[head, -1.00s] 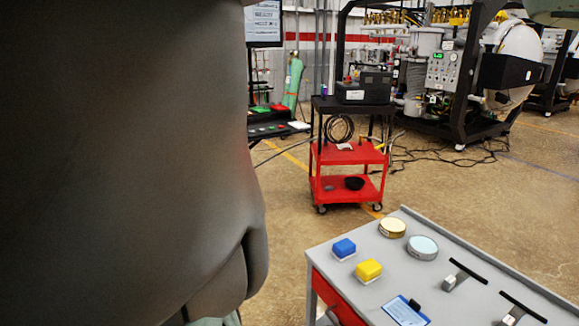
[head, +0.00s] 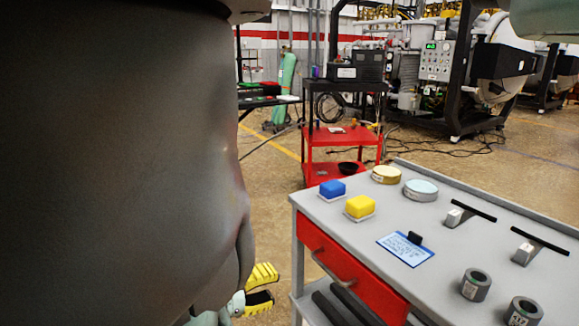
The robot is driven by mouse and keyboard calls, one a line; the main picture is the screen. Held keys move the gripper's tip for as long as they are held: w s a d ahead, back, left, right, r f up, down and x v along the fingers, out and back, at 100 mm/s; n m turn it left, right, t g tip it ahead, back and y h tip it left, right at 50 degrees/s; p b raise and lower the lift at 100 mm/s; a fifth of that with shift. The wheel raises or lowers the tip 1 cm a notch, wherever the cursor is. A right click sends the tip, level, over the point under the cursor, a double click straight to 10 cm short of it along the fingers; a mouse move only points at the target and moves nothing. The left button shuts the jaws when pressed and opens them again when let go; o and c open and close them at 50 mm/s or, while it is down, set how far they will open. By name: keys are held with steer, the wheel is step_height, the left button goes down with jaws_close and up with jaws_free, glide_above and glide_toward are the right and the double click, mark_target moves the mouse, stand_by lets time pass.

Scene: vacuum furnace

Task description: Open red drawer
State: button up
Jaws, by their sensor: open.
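The red drawer (head: 368,288) is in the front of the grey workbench at the lower right of the head view. It looks closed, with its front flush under the tabletop. A grey bar handle (head: 333,268) is on its front. My gripper (head: 262,287), with yellow and black fingers, is low and left of the drawer. It is open and apart from the handle, with floor visible between them. Part of my gripper is hidden behind my arm, which fills the left of the view.
A red cart (head: 340,150) stands behind. Floor left of the bench is clear.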

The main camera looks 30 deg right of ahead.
steer(key=b+x, duration=0.1)
steer(key=x, duration=1.4)
steer(key=shift+w+d, duration=0.1)
steer(key=shift+d, duration=0.15)
jaws_close()
